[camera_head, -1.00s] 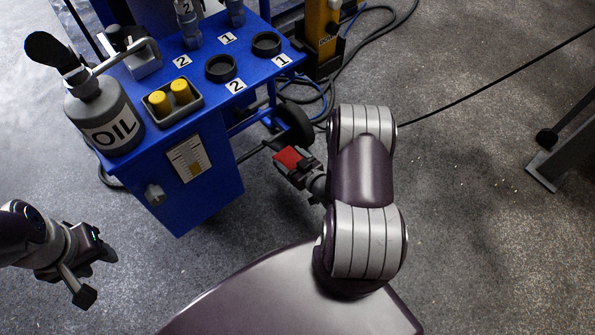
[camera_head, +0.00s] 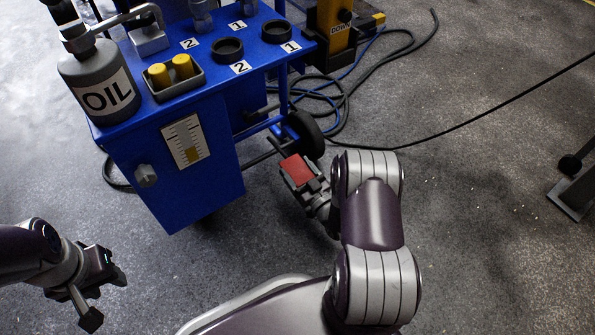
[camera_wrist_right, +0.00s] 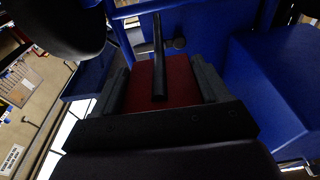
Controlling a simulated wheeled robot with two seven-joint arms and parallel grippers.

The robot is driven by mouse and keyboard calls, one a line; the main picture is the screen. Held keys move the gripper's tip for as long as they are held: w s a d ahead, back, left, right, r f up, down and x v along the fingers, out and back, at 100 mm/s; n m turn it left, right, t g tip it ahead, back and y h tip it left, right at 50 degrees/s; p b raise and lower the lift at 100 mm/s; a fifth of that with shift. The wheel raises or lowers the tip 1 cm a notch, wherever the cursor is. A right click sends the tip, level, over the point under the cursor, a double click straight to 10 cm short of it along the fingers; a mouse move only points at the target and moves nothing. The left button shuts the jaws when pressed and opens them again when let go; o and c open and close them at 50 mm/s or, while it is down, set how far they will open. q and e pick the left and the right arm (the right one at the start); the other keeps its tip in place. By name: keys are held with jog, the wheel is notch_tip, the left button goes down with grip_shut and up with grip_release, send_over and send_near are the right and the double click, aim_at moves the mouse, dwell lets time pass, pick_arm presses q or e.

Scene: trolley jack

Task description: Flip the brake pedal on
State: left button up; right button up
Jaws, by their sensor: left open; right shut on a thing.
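The brake pedal (camera_head: 296,169) is a red pad on a dark bar, low beside the wheel of the blue trolley (camera_head: 190,205). My right gripper (camera_head: 302,180) is at the pedal, its jaws shut on the pad's sides. In the right wrist view, the red pad (camera_wrist_right: 182,80) lies between the two grey fingers (camera_wrist_right: 162,88), with a dark rod running across the front of it. The far end of the pedal bar is partly hidden. My left gripper (camera_head: 104,296) is open and empty at the lower left, apart from the trolley.
An oil bottle (camera_head: 100,85), a tray with yellow plugs (camera_head: 172,78) and black cup rings (camera_head: 228,50) are on the trolley top. A trolley wheel (camera_head: 305,134) is just behind the pedal. Cables (camera_head: 420,150) lie on the floor. The floor at right is mostly clear.

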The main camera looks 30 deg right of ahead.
jog(key=o, duration=1.5)
jog(key=shift+s, duration=0.25)
jog(key=s+d+f+p, duration=0.1)
jog(key=s+p, duration=0.3)
jog(key=s, duration=0.8)
jog(key=shift+f, duration=0.5)
